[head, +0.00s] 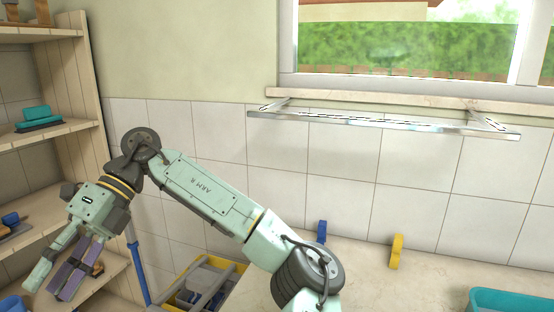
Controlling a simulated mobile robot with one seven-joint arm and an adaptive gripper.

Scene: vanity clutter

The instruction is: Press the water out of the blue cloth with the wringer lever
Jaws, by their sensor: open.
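My gripper (50,288) hangs at the left, fingers pointing down and apart, in front of the wooden shelves. I see nothing held between the fingers. A yellow-rimmed container (235,263) with grey bars and blue parts inside stands low behind my arm; my arm hides part of it. I cannot tell whether it is the wringer. A blue upright pole (137,262) stands between the shelves and this container. I cannot tell whether it is the lever. No blue cloth can be made out for certain.
Wooden shelves (60,130) at left hold a teal item (38,118) and small blue things. A blue item (322,231) and a yellow item (396,252) stand by the tiled wall. A teal basin (500,300) is at lower right. A metal rail (380,121) juts out below the window.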

